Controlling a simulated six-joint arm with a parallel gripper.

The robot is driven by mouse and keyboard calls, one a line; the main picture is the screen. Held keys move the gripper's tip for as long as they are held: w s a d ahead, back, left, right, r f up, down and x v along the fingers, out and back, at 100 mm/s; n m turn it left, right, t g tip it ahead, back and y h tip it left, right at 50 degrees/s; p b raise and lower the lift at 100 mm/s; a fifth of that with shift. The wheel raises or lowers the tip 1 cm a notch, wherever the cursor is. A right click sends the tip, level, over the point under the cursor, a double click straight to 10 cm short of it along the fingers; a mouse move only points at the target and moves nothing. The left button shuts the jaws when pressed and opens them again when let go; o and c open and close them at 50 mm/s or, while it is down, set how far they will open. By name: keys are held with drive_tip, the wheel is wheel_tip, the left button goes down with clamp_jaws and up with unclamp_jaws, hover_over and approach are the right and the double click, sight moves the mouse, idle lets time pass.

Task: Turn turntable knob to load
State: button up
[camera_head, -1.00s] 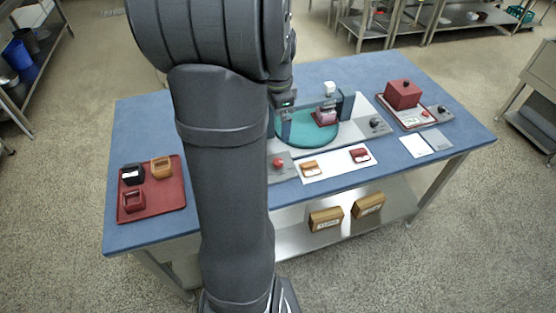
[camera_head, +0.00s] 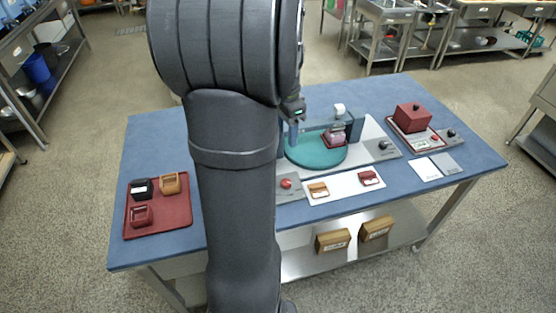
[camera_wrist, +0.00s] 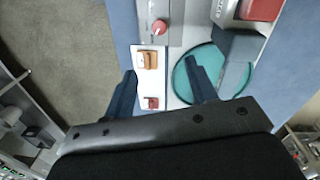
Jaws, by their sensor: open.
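The teal turntable (camera_head: 312,150) lies flat on a pale base in the middle of the table. A dark knob (camera_head: 383,145) sits on a grey panel to its right. A red knob (camera_head: 286,184) sits on another grey panel at its front left, and also shows in the wrist view (camera_wrist: 160,27). I cannot tell which knob is the turntable's. A dark red block (camera_head: 335,138) stands on or over the disc's far right part. My gripper (camera_wrist: 163,88) is open and empty; its fingers overlap the turntable and white card in the wrist view. My arm hides part of the station.
A white card (camera_head: 343,188) with an orange and a red piece lies in front of the turntable. A red tray (camera_head: 173,215) with several small holders is at left. A red box (camera_head: 412,117) stands at right. The left back of the blue table (camera_head: 150,140) is clear.

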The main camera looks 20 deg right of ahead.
drive_tip(key=w+a+f+n+g+h, duration=0.15)
drive_tip(key=w+n+g, duration=0.35)
drive_tip(key=n, duration=1.3)
drive_tip(key=shift+t, duration=0.7)
drive_tip(key=x, duration=1.1)
drive_tip(key=w+a+x, duration=0.1)
drive_tip(key=x, duration=0.5)
drive_tip(key=shift+s+d+f, duration=0.1)
drive_tip(key=shift+f, duration=0.5)
drive_tip(key=shift+c, duration=0.4)
drive_tip(key=c, duration=0.9)
drive_tip(key=shift+y, duration=0.25)
